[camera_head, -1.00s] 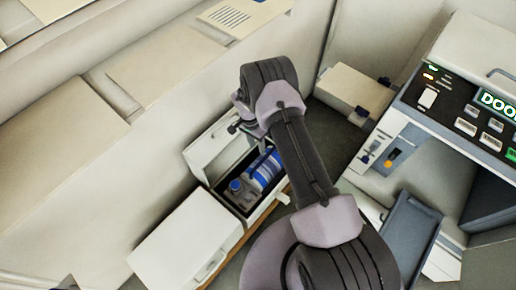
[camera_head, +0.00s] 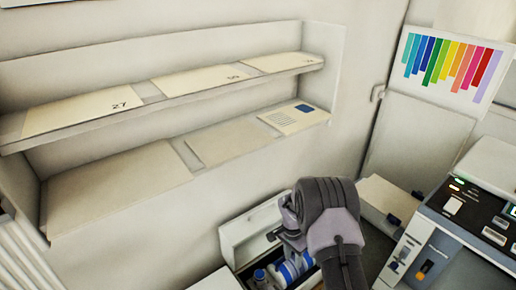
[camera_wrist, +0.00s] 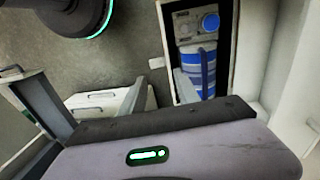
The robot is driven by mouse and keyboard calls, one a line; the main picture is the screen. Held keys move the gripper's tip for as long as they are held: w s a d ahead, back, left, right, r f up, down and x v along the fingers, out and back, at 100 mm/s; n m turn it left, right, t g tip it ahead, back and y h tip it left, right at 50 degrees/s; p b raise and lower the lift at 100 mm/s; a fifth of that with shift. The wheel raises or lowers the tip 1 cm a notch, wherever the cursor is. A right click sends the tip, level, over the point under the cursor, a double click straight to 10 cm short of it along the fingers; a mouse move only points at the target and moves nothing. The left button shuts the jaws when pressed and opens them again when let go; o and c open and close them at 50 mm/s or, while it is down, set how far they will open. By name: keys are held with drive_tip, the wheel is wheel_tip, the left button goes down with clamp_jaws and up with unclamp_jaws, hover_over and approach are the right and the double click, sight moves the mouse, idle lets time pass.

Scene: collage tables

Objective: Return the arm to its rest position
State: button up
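My arm reaches up from the lower edge of the head view and bends over at its top. My gripper (camera_head: 288,222) hangs on the left of the bend, above an open drawer or bin (camera_head: 248,226). In the wrist view my gripper (camera_wrist: 164,90) shows two pale fingers standing apart with only floor and the bin's edge between them, so it looks open and empty. A blue and white bottle (camera_head: 291,270) lies in the bin, clear of the fingers as far as I can tell. It also shows in the wrist view (camera_wrist: 208,62).
Wall shelves (camera_head: 165,95) with pale panels run along the left. A control console (camera_head: 468,215) stands at the right, with a pale box (camera_head: 385,196) beside it. A colour-bar chart (camera_head: 450,65) is at the upper right. Open floor (camera_wrist: 95,70) shows in the wrist view.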

drive_tip(key=s+r+n+t+y, duration=0.1)
drive_tip(key=s+r+n+t, duration=0.2)
drive_tip(key=r, duration=2.6)
drive_tip(key=s+a+r+t, duration=0.1)
drive_tip(key=s+r+t, duration=0.1)
drive_tip(key=s+r, duration=0.9)
drive_tip(key=s+a+r+n+t+y, duration=0.1)
drive_tip(key=s+n, duration=0.2)
drive_tip(key=s, duration=1)
drive_tip(key=shift+s+a+t+y, duration=0.3)
drive_tip(key=shift+s+t+y, duration=0.05)
drive_tip(key=shift+t+y, duration=0.05)
drive_tip(key=shift+r, duration=0.15)
